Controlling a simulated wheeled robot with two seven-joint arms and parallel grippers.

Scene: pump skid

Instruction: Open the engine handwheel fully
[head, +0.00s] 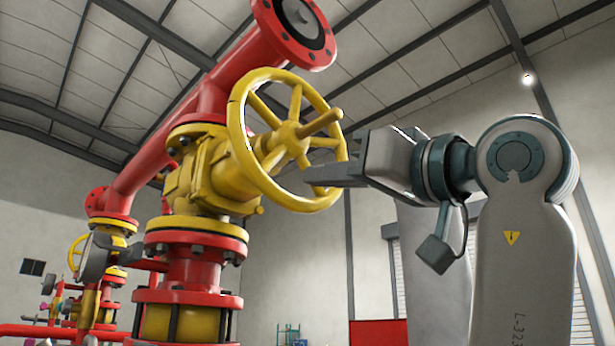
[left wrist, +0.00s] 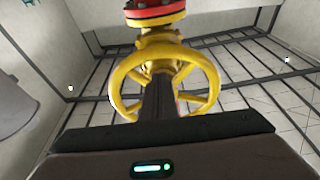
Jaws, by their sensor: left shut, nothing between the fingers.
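The yellow handwheel (head: 288,134) stands tilted on its yellow valve body (head: 205,175), with spokes and a stem sticking out of the hub. My left gripper (head: 310,176) is shut and empty. Its dark fingers overlap the lower right part of the wheel's rim in the head view; I cannot tell whether they touch it. In the left wrist view, the shut fingers (left wrist: 158,92) point at the middle of the handwheel (left wrist: 212,74) and hide its hub. My right gripper is in neither view.
A red pipe (head: 165,160) with a large flange (head: 298,28) runs above and behind the wheel. A red and yellow flanged column (head: 190,275) stands below the valve. Smaller valves and pipes (head: 80,285) are at the lower left. Space to the right of the wheel holds my arm.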

